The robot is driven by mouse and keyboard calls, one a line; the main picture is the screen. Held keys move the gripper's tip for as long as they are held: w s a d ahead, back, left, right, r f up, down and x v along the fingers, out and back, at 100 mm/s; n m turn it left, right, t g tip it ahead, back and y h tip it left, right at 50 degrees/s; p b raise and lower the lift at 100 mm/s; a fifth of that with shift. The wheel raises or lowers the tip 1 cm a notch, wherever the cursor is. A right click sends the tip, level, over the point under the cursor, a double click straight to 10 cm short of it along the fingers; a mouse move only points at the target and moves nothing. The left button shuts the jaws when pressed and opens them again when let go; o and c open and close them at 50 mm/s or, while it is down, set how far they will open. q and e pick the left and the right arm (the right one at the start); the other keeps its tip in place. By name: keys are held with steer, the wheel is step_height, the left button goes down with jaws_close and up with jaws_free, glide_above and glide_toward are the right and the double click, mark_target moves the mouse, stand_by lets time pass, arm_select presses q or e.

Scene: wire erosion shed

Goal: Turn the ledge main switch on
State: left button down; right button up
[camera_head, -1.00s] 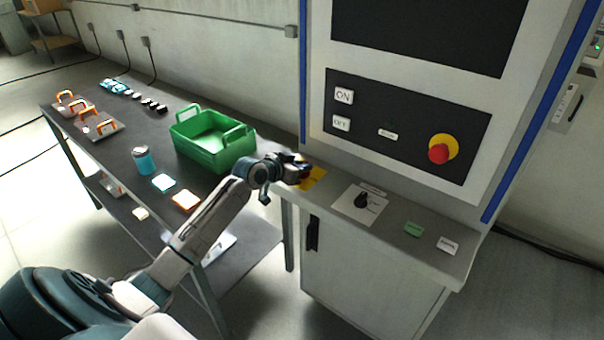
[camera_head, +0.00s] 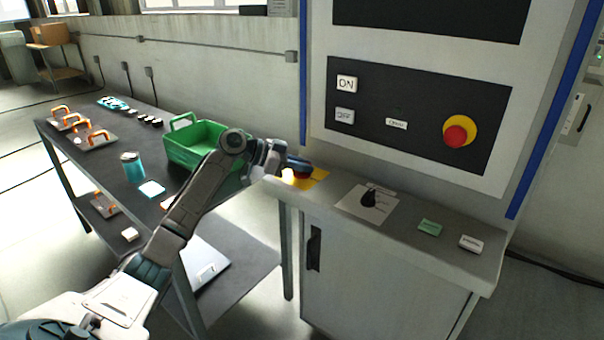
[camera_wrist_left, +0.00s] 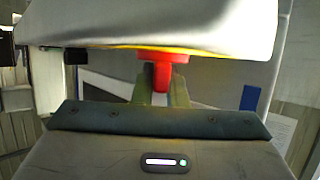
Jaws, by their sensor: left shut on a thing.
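The ledge main switch is a red handle on a yellow plate (camera_head: 318,181), at the left end of the grey ledge. My left gripper (camera_head: 301,172) is over it and hides most of the handle in the head view. In the left wrist view the red handle (camera_wrist_left: 162,74) stands between the fingertips, and the gripper is shut on it. The way the handle is turned cannot be read clearly. My right gripper is in neither view.
The panel above has a red emergency button (camera_head: 457,135). A green crate (camera_head: 187,150) stands on the table at left.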

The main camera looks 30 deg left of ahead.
arm_select(q)
steer(key=m+g+h+b, duration=0.2)
steer(key=m+g+b, duration=0.1)
steer(key=m+g, duration=0.1)
steer(key=shift+w+h, duration=0.1)
steer(key=shift+h, duration=0.3)
steer(key=shift+m+g, duration=0.5)
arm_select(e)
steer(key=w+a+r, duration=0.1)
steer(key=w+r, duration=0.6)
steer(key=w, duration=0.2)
arm_select(q)
steer(key=shift+r+m+g+h, duration=0.15)
steer(key=shift+m+g+h, duration=0.15)
steer(key=shift+m+g, duration=0.4)
steer(key=shift+g, duration=0.1)
steer(key=shift+m+g+p, duration=0.8)
steer(key=shift+m+g, duration=0.1)
steer(key=shift+g, duration=0.2)
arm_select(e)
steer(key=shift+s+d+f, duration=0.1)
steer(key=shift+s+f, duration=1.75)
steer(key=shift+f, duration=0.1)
